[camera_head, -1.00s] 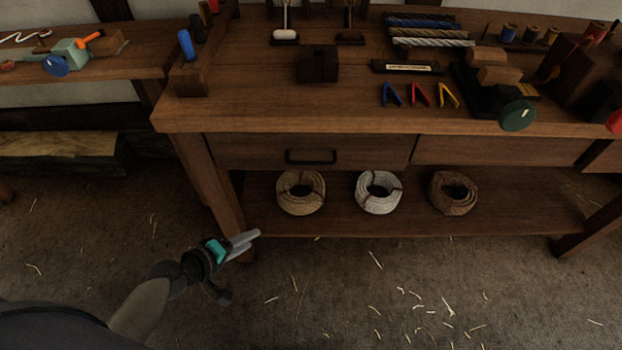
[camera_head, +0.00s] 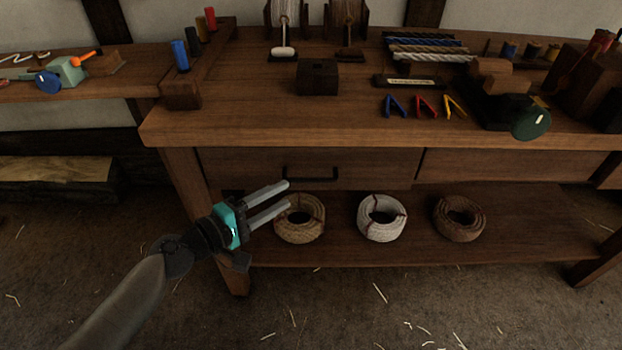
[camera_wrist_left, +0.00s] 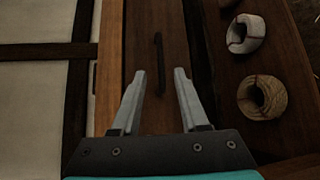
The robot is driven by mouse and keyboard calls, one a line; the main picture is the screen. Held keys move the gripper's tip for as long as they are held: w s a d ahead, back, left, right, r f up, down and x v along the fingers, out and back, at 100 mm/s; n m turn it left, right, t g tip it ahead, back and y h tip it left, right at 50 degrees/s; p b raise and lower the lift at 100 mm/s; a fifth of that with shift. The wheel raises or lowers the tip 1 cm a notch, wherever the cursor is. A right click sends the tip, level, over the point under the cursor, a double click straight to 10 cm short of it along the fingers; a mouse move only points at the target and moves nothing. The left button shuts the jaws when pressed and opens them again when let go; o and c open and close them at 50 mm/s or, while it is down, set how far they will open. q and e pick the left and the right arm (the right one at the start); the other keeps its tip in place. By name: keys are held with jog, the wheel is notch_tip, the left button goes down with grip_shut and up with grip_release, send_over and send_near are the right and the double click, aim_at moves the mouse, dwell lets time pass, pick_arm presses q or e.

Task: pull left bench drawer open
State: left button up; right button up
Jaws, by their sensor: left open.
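The left bench drawer (camera_head: 372,168) is a flat brown wooden front under the bench top, and it looks shut. Its dark bar handle (camera_head: 311,174) sits at the middle of the front. My left gripper (camera_head: 288,194) is open and empty, just below and in front of the handle in the head view. In the left wrist view the handle (camera_wrist_left: 158,64) lies ahead, between the lines of the two fingers (camera_wrist_left: 160,72) and apart from them. The drawer front (camera_wrist_left: 145,25) fills the middle of that view. My right gripper is not in view.
Coiled ropes, tan (camera_head: 300,219), white (camera_head: 381,218) and brown (camera_head: 459,218), lie on the lower shelf (camera_head: 345,252) close to my left gripper. The bench top (camera_head: 330,120) overhangs the drawer. A bench leg (camera_head: 190,178) stands left. The floor in front is clear except for straw.

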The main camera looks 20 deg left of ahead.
aim_at(311, 180)
pick_arm(q)
jog(key=x, duration=0.9)
jog(key=shift+w, duration=0.2)
grip_shut()
dwell(1.2)
